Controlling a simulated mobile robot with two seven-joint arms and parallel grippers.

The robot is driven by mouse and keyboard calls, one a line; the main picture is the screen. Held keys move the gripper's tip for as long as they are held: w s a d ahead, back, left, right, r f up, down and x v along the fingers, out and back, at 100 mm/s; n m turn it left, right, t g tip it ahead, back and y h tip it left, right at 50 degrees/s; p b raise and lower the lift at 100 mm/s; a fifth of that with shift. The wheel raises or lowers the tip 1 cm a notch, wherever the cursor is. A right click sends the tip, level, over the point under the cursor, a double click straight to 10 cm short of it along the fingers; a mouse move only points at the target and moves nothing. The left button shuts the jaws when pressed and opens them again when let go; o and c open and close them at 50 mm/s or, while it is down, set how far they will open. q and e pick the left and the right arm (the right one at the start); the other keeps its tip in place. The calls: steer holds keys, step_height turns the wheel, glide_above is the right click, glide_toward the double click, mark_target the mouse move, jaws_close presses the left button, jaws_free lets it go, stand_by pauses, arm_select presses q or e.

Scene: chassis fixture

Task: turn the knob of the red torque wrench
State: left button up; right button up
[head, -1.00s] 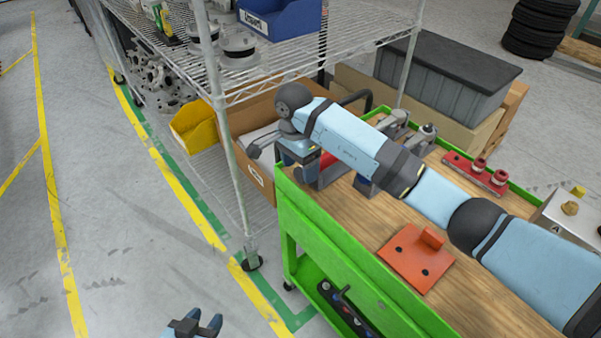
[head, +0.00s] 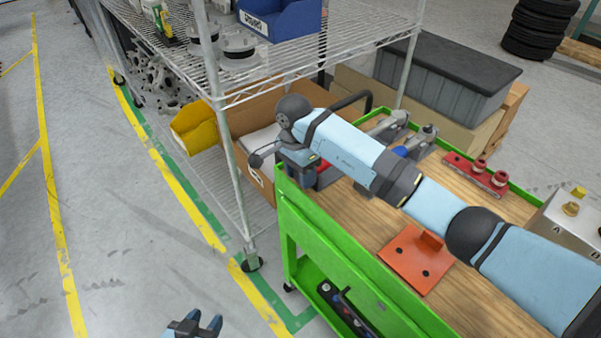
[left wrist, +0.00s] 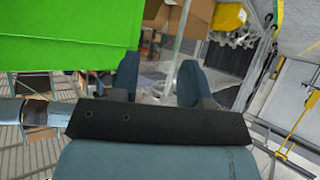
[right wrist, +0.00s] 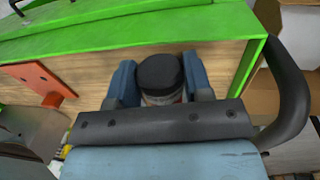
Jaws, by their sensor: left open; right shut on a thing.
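In the right wrist view, a black round knob (right wrist: 160,74) with a grey part and a little red below it sits between the fingers of my right gripper (right wrist: 160,88). The gripper is shut on this knob, which I take to be that of the red torque wrench. In the head view, a small patch of red (head: 325,178) shows beside my right wrist at the cart's far left end. The rest of the wrench is hidden there by my arm. My left gripper (head: 206,323) is open and empty, low over the floor; it also shows in the left wrist view (left wrist: 160,80).
The green cart (head: 345,262) has a wooden top with an orange bracket (head: 415,258), a red fixture (head: 475,174) and a grey metal block (head: 570,222). Its black handle (right wrist: 291,95) curves close to my right gripper. A wire shelf (head: 232,180) stands beside the cart.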

steer(key=shift+w, duration=0.1)
steer(key=shift+w+g+h, duration=0.1)
steer(key=shift+g+h, duration=0.8)
steer(key=shift+g, duration=0.2)
steer(key=shift+a+r+g+h+p, duration=0.15)
steer(key=shift+g+h+p, duration=0.45)
steer(key=shift+g, duration=0.3)
arm_select(q)
steer(key=shift+s+a+r+p, duration=0.1)
steer(key=shift+s+r+p, duration=0.05)
steer(key=shift+r+p, duration=0.55)
arm_select(e)
steer(key=shift+g+h, duration=0.5)
steer(key=shift+g, duration=0.1)
arm_select(q)
steer(key=shift+f, duration=0.3)
arm_select(e)
steer(key=shift+f, duration=0.25)
steer(key=o, duration=0.9)
steer(key=shift+c, duration=0.2)
arm_select(q)
steer(key=shift+r, duration=0.35)
arm_select(e)
steer(key=shift+o, duration=0.3)
